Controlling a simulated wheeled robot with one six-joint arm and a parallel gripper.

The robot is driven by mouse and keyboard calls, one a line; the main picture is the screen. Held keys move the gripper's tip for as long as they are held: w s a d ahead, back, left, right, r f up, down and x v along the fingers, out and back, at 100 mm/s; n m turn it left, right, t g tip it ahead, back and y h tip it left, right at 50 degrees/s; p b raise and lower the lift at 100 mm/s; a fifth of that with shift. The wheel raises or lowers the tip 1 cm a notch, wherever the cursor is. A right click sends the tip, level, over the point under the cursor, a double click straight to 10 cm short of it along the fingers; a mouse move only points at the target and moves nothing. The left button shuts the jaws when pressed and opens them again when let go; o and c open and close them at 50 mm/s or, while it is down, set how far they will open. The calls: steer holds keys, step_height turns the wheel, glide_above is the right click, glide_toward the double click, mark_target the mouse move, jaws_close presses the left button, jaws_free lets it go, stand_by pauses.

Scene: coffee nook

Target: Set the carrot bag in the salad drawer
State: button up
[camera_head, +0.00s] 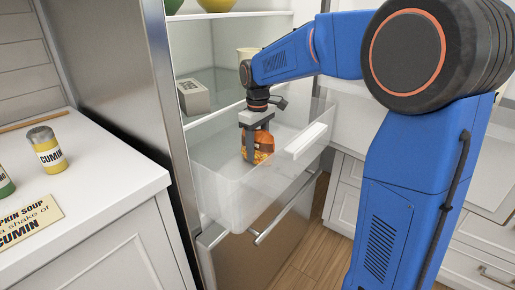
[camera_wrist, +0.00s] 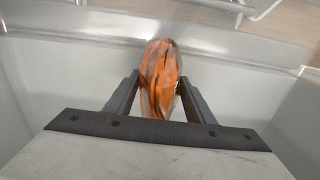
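The carrot bag (camera_head: 259,152), clear with orange carrots inside, is within the walls of the pulled-out salad drawer (camera_head: 232,192), a translucent bin at the bottom of the open fridge. My gripper (camera_head: 256,142) reaches down into the drawer from above. In the wrist view the carrot bag (camera_wrist: 160,75) stands between the two dark fingers of my gripper (camera_wrist: 158,97), which press close on both sides of it. The drawer walls (camera_wrist: 60,72) surround it there. I cannot tell whether the bag touches the drawer floor.
A grey box-shaped item (camera_head: 193,97) sits on the shelf above, with a cream container (camera_head: 247,54) farther back. The counter (camera_head: 90,195) at left holds a cumin jar (camera_head: 47,150) and a recipe card (camera_head: 28,222). A handle bar (camera_head: 285,212) runs below the drawer.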

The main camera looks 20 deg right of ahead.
steer(key=shift+o, duration=0.9)
step_height(320, 180, up, 12)
steer(key=shift+r, duration=0.15)
steer(key=shift+s, duration=0.1)
